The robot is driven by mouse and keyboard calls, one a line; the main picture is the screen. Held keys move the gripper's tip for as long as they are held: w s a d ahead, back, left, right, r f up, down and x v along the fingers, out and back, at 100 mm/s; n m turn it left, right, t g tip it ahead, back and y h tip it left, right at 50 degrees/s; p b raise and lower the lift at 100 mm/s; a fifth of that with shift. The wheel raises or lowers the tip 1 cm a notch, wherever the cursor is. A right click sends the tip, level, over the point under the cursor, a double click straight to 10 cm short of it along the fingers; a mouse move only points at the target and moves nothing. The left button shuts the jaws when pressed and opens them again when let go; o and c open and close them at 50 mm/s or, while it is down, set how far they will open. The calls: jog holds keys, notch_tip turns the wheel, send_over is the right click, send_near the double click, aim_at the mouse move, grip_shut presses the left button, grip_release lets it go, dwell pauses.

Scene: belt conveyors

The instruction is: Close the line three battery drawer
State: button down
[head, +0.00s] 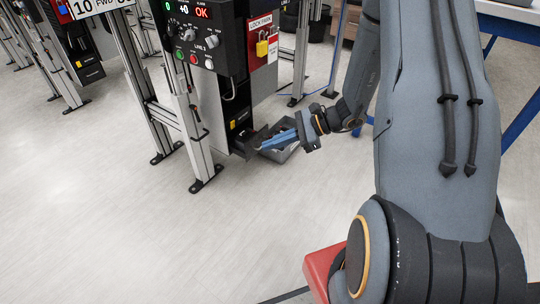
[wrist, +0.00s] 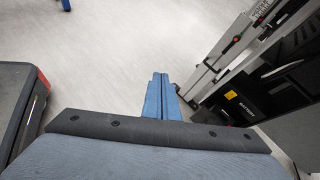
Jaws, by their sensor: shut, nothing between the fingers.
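The battery drawer (head: 243,146) is a dark box low on the grey control cabinet (head: 209,98). It appears to stick out from the cabinet, so it looks at least partly open; my fingers hide part of it. A black panel with a yellow warning label and the word BATTERY (wrist: 243,107) shows at the right in the wrist view. My gripper (head: 264,145) has its blue fingers together and empty, pointing left with the tips at or just in front of the drawer. I cannot tell if they touch. The fingers also show in the wrist view (wrist: 160,88).
Aluminium legs (head: 190,125) of the conveyor frame stand left of the cabinet. A control panel (head: 196,38) and a red lockout board (head: 263,42) are above. The floor (head: 110,200) at left front is clear.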

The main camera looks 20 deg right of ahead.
jog(key=w+d+f+m+t+h+b, duration=0.1)
jog(key=w+d+f+m+t+b, duration=0.4)
jog(key=d+f, duration=0.4)
jog(key=w+d+f+m+t+h+b, duration=0.2)
jog(key=w+d+f+m+t+b, duration=0.25)
jog(key=f, duration=0.65)
jog(key=d+b+x, duration=0.1)
jog(key=b+x, duration=0.5)
jog(key=x, duration=0.8)
jog(key=shift+w+f+g+b, duration=0.25)
jog(key=shift+w+g+b, duration=0.1)
jog(key=shift+w+g, duration=0.1)
